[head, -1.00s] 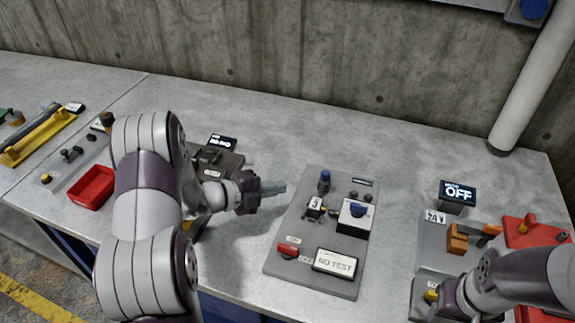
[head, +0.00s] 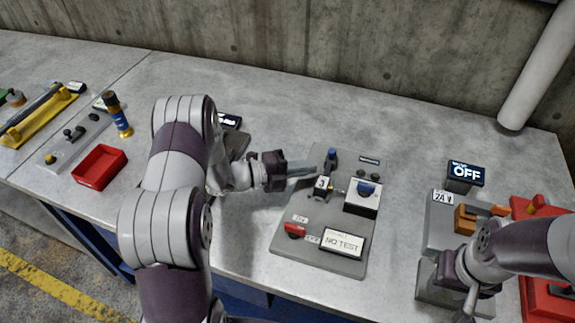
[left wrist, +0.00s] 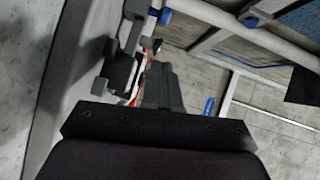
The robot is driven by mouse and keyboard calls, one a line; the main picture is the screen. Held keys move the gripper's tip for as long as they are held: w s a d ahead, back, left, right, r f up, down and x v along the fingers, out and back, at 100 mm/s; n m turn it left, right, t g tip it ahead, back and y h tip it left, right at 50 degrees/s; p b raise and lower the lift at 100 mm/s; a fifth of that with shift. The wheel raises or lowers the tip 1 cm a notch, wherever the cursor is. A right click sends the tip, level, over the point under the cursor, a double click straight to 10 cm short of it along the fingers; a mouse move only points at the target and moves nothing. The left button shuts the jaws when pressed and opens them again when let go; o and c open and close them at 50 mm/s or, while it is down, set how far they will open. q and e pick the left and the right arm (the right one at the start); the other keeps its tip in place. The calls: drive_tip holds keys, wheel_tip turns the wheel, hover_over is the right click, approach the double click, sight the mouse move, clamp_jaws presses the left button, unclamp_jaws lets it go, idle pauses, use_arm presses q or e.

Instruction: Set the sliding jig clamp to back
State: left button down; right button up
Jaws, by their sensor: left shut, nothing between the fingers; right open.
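A grey test board (head: 288,247) lies mid-table. A blue-topped part (head: 331,157) stands near its back edge, with a small dark block marked 3 (head: 321,188) just in front. A white and black box with a blue knob (head: 365,190) sits to their right. I cannot tell for certain which is the sliding clamp. My left gripper (head: 310,168) is shut and empty, its tips close to the left of the blue-topped part; contact is unclear. Its closed fingers (left wrist: 163,85) show in the left wrist view. My right gripper (head: 462,298) is open at the lower right, partly hidden by its arm.
The board's front holds a red switch (head: 295,230) and a NO TEST display (head: 342,242). An OFF display (head: 466,174) and an orange block (head: 465,219) stand right. A red tray (head: 99,167) and a blue-yellow cylinder (head: 117,114) are left. The table behind the board is clear.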

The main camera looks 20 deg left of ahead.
sight(329, 165)
use_arm(q)
drive_tip(key=w, duration=0.1)
drive_tip(key=w+d, duration=0.1)
drive_tip(key=w, duration=0.1)
drive_tip(key=w+d, duration=0.1)
drive_tip(key=shift+w+d+f+p, duration=0.15)
drive_tip(key=shift+w+f+p, duration=0.1)
drive_tip(key=shift+f+p, duration=0.15)
drive_tip(key=shift+w+f, duration=0.1)
drive_tip(key=shift+w, duration=0.25)
drive_tip(key=shift+w+f+b, duration=0.2)
drive_tip(key=shift+b, duration=0.1)
drive_tip(key=shift+w+f+b, duration=0.1)
drive_tip(key=shift+w+b, duration=1)
drive_tip(key=shift+w, duration=0.45)
drive_tip(key=shift+r, duration=0.4)
